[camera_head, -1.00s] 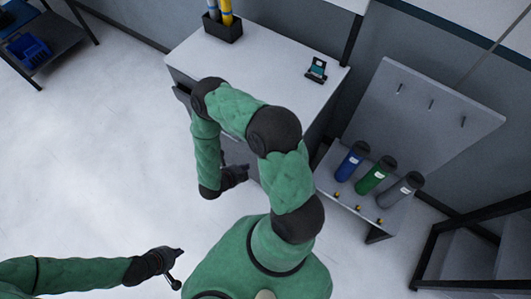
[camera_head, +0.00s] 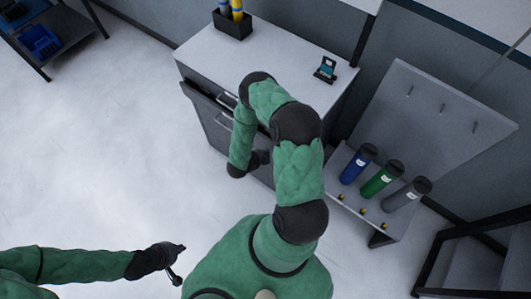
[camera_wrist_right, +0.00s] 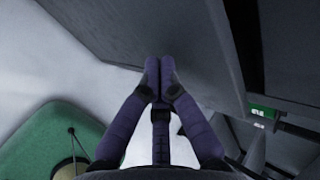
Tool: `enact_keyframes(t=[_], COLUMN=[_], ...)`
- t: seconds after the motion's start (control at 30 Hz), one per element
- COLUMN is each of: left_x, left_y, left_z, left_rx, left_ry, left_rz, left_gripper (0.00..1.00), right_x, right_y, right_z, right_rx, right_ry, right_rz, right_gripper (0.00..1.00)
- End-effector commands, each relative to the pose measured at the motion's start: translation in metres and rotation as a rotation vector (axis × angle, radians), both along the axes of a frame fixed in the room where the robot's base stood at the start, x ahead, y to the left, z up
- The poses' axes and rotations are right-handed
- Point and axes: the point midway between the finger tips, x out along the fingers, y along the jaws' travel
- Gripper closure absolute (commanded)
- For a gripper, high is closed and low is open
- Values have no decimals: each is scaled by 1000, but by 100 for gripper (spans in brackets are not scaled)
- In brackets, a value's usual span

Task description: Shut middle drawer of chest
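The chest (camera_head: 275,55) has a white top and grey drawer fronts. A drawer front (camera_head: 211,124) with a light bar handle (camera_head: 222,121) stands out below another handle (camera_head: 229,97). A dark gap shows behind its upper edge, so this drawer, seemingly the middle one, is partly open. My right arm hides the right part of the front. My right gripper (camera_head: 264,157) is low before the chest. In the right wrist view its fingers (camera_wrist_right: 159,68) are together and empty, close to a grey panel (camera_wrist_right: 195,45); contact cannot be told. My left gripper (camera_head: 180,263) is open and empty, away from the chest.
A black holder (camera_head: 232,25) with tubes and a small teal device (camera_head: 325,70) stand on the chest. A rack with blue (camera_head: 357,164), green (camera_head: 382,178) and grey (camera_head: 407,195) bottles stands to the right. Floor left of the chest is clear.

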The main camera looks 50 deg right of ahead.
Motion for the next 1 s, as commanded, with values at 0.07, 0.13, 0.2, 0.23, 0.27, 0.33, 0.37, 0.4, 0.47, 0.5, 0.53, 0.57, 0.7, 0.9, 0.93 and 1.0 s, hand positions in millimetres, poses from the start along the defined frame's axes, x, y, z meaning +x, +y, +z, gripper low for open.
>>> enact_keyframes(t=[0.07, 0.13, 0.2, 0.23, 0.27, 0.33, 0.37, 0.4, 0.47, 0.5, 0.53, 0.57, 0.7, 0.9, 0.93, 1.0], left_x=[0, 0, 0, 0, 0, 0, 0, 0, 0, 0, 0, 0, 0, 0, 0, 0], left_y=[0, 0, 0, 0, 0, 0, 0, 0, 0, 0, 0, 0, 0, 0, 0, 0], left_z=[0, 0, 0, 0, 0, -1, -2, -4, -7, -10, -12, -14, -18, -16, -16, -16], left_rx=[0, 0, 0, 0, 0, 0, 0, 0, 0, 0, 0, 0, 0, 0, 0, 0], left_ry=[0, 0, 0, 0, 0, 0, 0, 0, 0, 0, 0, 0, 0, 0, 0, 0], left_rz=[0, 0, 0, 0, 0, 0, 0, 0, 0, 0, 0, 0, 0, 0, 0, 0], left_gripper=[100, 100, 100, 100, 100, 100, 100, 100, 100, 100, 100, 100, 100, 100, 100, 100], right_x=[0, 0, 0, 0, 0, 0, 1, 1, 3, 3, 3, 4, 4, 5, 5, 5], right_y=[-1, -1, 0, 0, 0, -3, -5, -9, -17, -25, -30, -36, -50, -51, -51, -51], right_z=[0, 0, 0, 0, 0, 0, 0, -1, -2, -2, -2, -2, -1, 1, 1, 1], right_rx=[0, 0, 0, 0, 0, 0, 0, -1, 0, 0, -1, -2, 0, -3, -3, -4], right_ry=[0, 0, 0, 0, 0, -1, -1, -2, -4, -4, -4, -4, -1, -2, -2, -3], right_rz=[0, 0, 0, 0, 0, -1, -2, -3, -5, -6, -6, -6, -2, -2, -2, -3], right_gripper=[100, 100, 100, 100, 100, 100, 100, 100, 100, 100, 100, 100, 100, 100, 100, 100])
